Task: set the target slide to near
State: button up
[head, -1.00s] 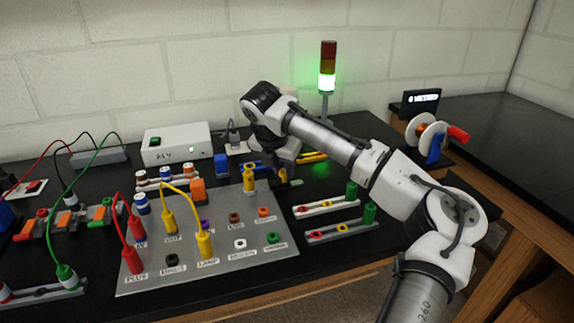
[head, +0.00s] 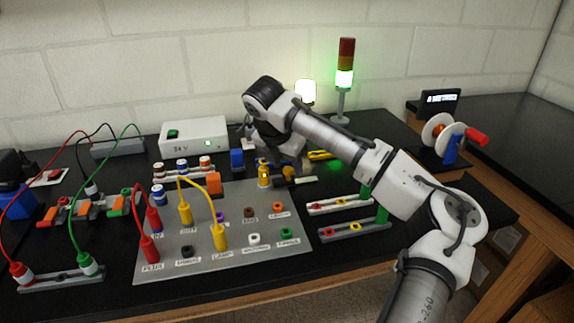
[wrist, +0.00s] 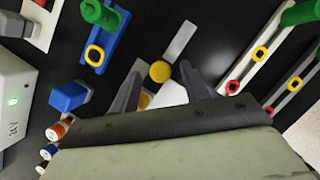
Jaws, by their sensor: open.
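My gripper (wrist: 162,68) is open and reaches down over the bench behind the grey panel. In the wrist view a round yellow knob (wrist: 160,73) lies between its fingertips, with a pale grey strip (wrist: 181,40) running past it. I cannot tell whether the fingers touch the knob. In the head view the pale strip (head: 305,180) shows just right of the gripper (head: 288,172). No label names the target slide. Other slide-like rails are a white rail (head: 325,207) and a grey rail (head: 340,231), each with coloured rings and a green block, and a blue rail (wrist: 109,42).
A blue block (wrist: 69,96) and a white power box (head: 195,136) stand nearby. A signal tower (head: 345,80) glows green behind.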

jog(key=v, duration=1.3)
jog(key=shift+b, duration=0.35)
